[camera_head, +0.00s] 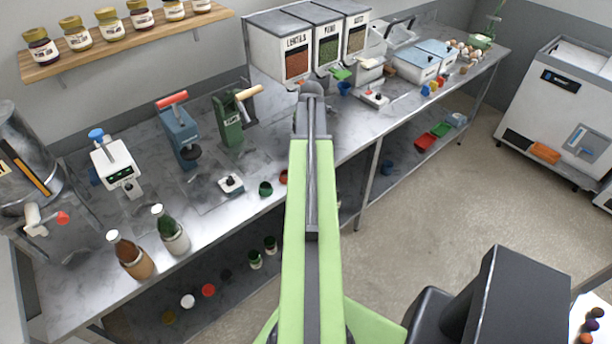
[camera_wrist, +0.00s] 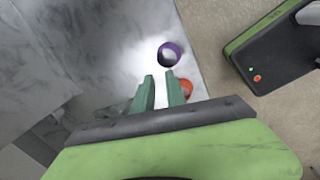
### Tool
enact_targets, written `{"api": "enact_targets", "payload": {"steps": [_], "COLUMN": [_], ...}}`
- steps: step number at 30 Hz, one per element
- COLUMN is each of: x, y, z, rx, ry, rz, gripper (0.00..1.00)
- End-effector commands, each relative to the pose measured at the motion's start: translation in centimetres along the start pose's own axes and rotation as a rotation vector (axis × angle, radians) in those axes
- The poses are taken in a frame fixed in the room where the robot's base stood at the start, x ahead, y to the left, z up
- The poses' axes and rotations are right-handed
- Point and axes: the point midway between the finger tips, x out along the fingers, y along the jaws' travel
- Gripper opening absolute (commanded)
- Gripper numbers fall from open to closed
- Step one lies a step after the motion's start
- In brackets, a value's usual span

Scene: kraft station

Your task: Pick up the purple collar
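The purple collar (camera_wrist: 170,54) is a small ring in the wrist view, lying on the grey marble counter close to its edge. My gripper (camera_wrist: 160,82) has its two green fingers apart, with nothing between them. The collar shows just beyond the fingertips, slightly to the right of the gap, and does not appear to be held. In the head view I cannot make out the collar; my arm covers that part of the counter, and the fingers are not clear there.
An orange-red piece (camera_wrist: 186,88) sits beside the right finger. On the counter stand a green press (camera_head: 230,120), a blue press (camera_head: 178,135), a small white device (camera_head: 231,184), a green cup (camera_head: 265,188) and two bottles, one brown (camera_head: 130,256). Open floor (camera_head: 430,215) lies right of the counter.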

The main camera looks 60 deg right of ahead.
Motion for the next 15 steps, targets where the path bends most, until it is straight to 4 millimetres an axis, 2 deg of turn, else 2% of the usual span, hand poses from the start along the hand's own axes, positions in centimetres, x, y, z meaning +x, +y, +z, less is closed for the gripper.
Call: {"api": "enact_targets", "payload": {"steps": [1,4,7,12,15], "x": [2.3,4.2,4.9,4.8,6.0], "y": [-0.2,-0.1,-0.1,0.0,0.0], "z": [0.1,0.1,0.1,0.2,0.4], "rx": [0.000,0.001,0.002,0.002,0.002], "ry": [0.000,0.000,0.000,0.000,0.000], "rz": [0.000,0.000,0.000,0.000,0.000], "gripper": [0.17,0.17,0.17,0.17,0.17]}}
